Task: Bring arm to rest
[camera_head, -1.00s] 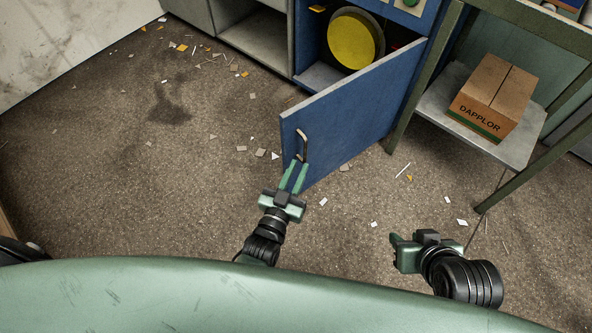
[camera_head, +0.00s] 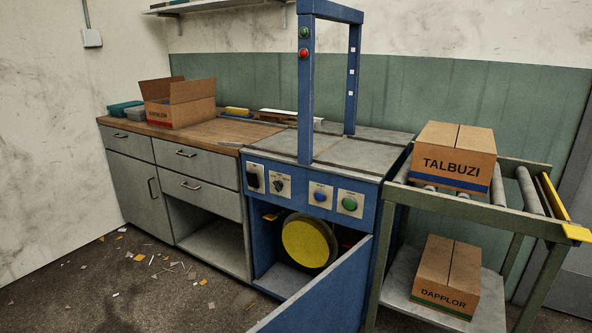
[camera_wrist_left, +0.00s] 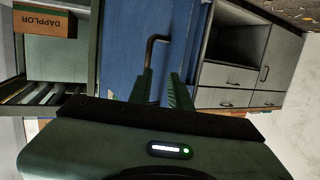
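My left gripper (camera_wrist_left: 162,82) shows only in the left wrist view, its two green fingers apart with nothing seen gripped between them. The dark bent handle (camera_wrist_left: 156,50) of the blue door (camera_wrist_left: 125,45) is just beyond the fingertips; whether a finger touches it I cannot tell. In the head view the blue door (camera_head: 328,293) of the machine stands open, its lower part cut off by the picture edge. Neither gripper shows in the head view, and my right gripper is out of sight.
A yellow disc (camera_head: 308,242) is inside the open blue cabinet. A TALBUZI box (camera_head: 455,158) sits on the roller stand, a DAPPLOR box (camera_head: 447,275) on its lower shelf. Grey drawers (camera_head: 195,190) stand left. Scraps (camera_head: 172,268) litter the floor.

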